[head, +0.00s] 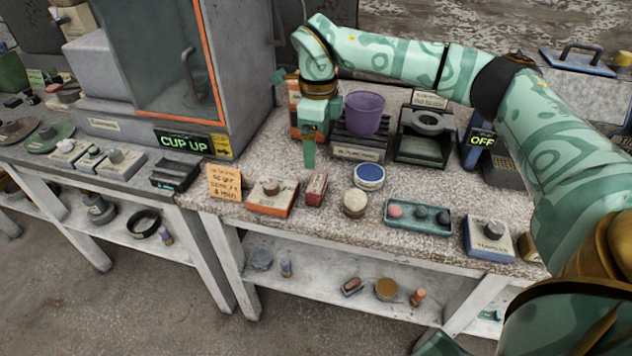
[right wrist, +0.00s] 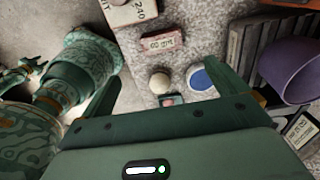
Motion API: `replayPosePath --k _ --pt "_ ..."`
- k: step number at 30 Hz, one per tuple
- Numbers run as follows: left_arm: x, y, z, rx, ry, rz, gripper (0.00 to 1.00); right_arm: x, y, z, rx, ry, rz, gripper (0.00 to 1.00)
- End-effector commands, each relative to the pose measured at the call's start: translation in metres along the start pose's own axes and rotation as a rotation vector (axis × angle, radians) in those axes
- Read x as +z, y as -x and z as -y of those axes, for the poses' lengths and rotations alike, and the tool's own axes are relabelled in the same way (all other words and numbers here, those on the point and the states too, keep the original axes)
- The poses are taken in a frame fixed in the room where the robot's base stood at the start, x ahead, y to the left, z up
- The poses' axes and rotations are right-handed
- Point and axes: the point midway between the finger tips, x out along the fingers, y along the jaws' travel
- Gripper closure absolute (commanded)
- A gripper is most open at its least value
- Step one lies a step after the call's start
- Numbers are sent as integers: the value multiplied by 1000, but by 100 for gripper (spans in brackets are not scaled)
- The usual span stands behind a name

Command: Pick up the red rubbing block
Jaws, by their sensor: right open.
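The red rubbing block (head: 316,188) is a small dark-red bar with a pale label, lying on the speckled bench top. It also shows in the right wrist view (right wrist: 162,43), ahead of the fingertips and between their lines, with clear space around it. My right gripper (head: 308,158) hangs above the bench behind the block, apart from it. In the right wrist view its two green fingers (right wrist: 169,77) are spread wide with nothing held between them.
A purple cup (head: 364,112) stands close right of my gripper. A teal tray (head: 418,217) sits further right.

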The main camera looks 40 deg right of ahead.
Motion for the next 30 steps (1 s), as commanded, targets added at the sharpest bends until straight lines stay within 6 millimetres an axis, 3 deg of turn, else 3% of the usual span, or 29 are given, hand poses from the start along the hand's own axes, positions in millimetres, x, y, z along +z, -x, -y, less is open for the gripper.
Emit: replayPosePath --k 1,3,9,17,25,30 --pt "3 -8 -1 2 0 7 64 0 -20 0 5 2 -5 2" --pt "5 -14 -2 4 0 12 64 0 -40 0 6 0 -6 2" --pt "10 -26 -3 7 0 23 64 0 -79 0 4 0 -3 2" --pt "12 -32 -4 9 -1 28 64 1 -96 1 2 0 0 2" --pt "19 -51 -7 16 -1 47 64 2 -139 5 4 1 -3 2" --pt "19 -51 -7 16 -1 46 64 2 -140 5 1 0 1 2"
